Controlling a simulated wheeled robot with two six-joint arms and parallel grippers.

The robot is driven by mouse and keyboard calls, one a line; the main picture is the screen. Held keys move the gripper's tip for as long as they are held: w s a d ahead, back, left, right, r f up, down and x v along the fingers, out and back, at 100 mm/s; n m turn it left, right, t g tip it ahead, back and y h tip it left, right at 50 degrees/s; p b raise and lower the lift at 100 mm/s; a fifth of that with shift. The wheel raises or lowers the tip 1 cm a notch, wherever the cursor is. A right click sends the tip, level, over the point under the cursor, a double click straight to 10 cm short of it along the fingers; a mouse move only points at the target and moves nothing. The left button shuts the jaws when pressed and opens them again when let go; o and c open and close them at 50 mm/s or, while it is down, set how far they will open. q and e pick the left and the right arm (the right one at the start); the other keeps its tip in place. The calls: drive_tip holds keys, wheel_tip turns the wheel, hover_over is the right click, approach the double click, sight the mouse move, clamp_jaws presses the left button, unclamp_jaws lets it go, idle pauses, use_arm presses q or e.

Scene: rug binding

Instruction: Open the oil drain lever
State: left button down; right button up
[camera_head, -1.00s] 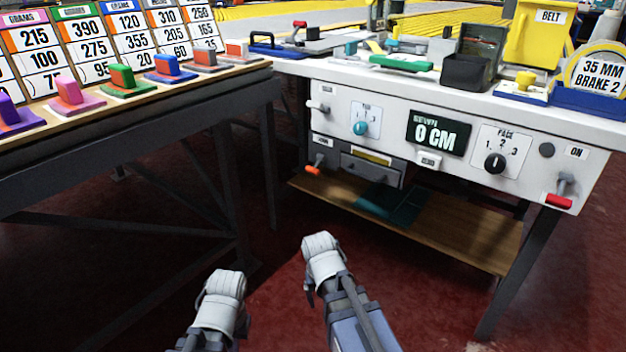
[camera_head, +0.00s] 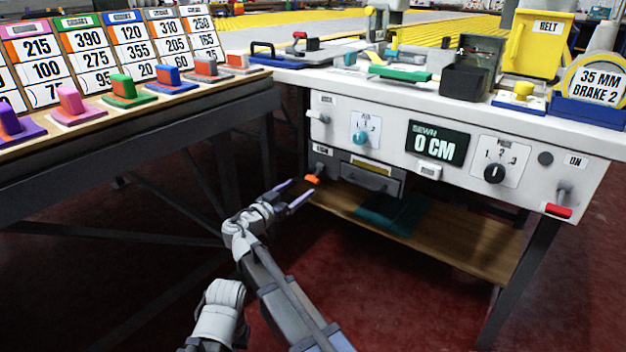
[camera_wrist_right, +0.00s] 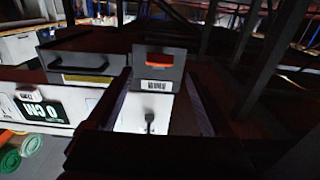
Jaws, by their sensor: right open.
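The oil drain lever is a small lever with an orange grip (camera_head: 312,180) on the grey lower-left panel of the white machine front. Its orange grip also shows in the right wrist view (camera_wrist_right: 158,60), above a small barcode-like label. My right gripper (camera_head: 302,188) is open and empty, its two pale purple fingers pointing at the lever from just below and left. In the wrist view the fingers (camera_wrist_right: 158,106) flank the grey panel. I cannot tell if they touch the lever. Of my left arm only a wrist link shows; its gripper is not visible.
A grey drawer (camera_head: 372,178) sits right of the lever. A wooden shelf (camera_head: 455,240) lies below, with a teal item on it. Another lever (camera_head: 319,117) is above on the white front (camera_head: 395,125). The dark frame of the left table (camera_head: 150,160) stands close by.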

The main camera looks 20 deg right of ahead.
sight(310, 181)
drive_tip(key=shift+x, duration=3.9)
